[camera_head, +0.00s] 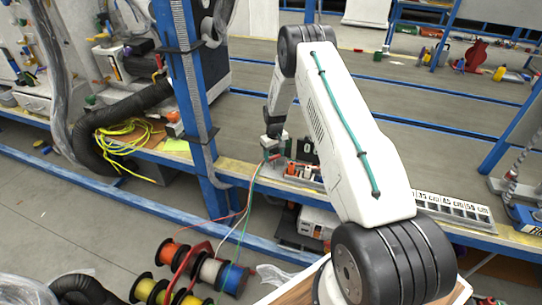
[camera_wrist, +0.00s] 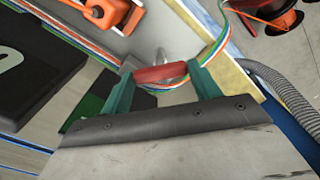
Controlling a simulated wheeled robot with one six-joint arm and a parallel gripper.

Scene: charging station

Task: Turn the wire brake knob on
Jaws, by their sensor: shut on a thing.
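The wire brake knob (camera_wrist: 160,73) is a red bar-shaped handle in the middle of the wrist view, with a pale metal stem just beyond it. My gripper (camera_wrist: 161,82) has its two green fingers at the ends of the knob, shut on it. In the head view my gripper (camera_head: 272,147) is low at the bench edge, and the knob is mostly hidden by it there. Whether the knob is at on or off cannot be told.
Coloured wires (camera_wrist: 212,45) pass close beside the knob. In the head view wire spools (camera_head: 222,275) stand below the bench. An orange part (camera_wrist: 107,14) and a black box (camera_wrist: 40,75) are near the gripper. A blue post (camera_head: 190,90) stands to its left.

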